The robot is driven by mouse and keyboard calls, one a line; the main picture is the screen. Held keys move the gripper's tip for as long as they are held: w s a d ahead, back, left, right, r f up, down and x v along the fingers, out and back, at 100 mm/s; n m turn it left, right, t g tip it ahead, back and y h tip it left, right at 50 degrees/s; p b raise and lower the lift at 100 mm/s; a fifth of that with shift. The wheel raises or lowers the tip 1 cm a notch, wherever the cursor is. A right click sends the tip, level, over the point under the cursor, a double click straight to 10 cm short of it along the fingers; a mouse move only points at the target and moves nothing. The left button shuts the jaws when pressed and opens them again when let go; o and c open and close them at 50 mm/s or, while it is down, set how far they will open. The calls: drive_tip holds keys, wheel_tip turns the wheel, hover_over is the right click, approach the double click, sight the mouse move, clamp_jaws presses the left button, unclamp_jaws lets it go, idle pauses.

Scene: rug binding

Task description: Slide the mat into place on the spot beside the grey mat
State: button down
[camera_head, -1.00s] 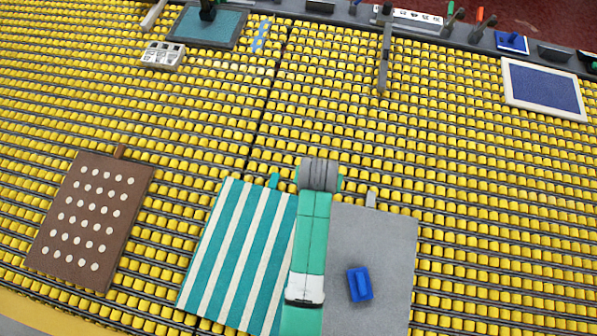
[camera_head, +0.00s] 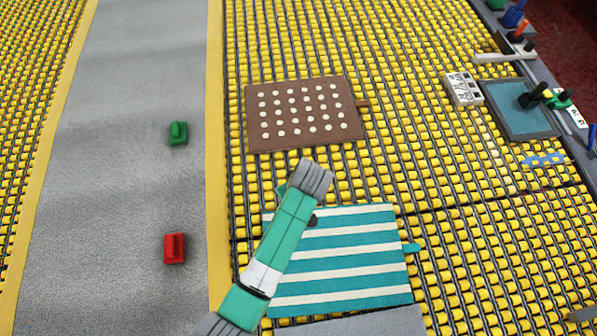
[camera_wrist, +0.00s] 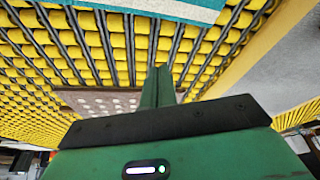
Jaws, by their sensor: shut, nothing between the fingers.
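The teal-and-white striped mat (camera_head: 365,263) lies flat on the yellow rollers, a teal tab on its right edge. Its lower edge lies along the grey mat (camera_head: 380,322), which is cut off by the frame; I cannot tell whether they touch. A brown mat with pale dots (camera_head: 352,110) lies apart, above the striped mat. My arm crosses the striped mat's left part in the head view and hides my gripper's fingers there. In the wrist view my gripper (camera_wrist: 162,72) is shut and empty, with the brown mat (camera_wrist: 75,102) behind it and the striped mat (camera_wrist: 190,8) at the top.
A grey walkway (camera_head: 130,190) with yellow edges runs on the left, carrying a green block (camera_head: 178,134) and a red block (camera_head: 174,249). A teal tray (camera_head: 522,122) and a white box (camera_head: 462,88) are at upper right. Bare rollers separate the brown and striped mats.

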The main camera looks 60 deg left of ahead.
drive_tip(key=b+x, duration=0.2)
drive_tip(key=x, duration=0.7)
drive_tip(key=shift+w+a+f, duration=0.1)
drive_tip(key=shift+f, duration=0.4)
drive_tip(key=shift+w+d+p, duration=0.15)
drive_tip(key=shift+d+p, duration=0.2)
drive_tip(key=shift+d, duration=1.6)
drive_tip(key=shift+r, duration=0.1)
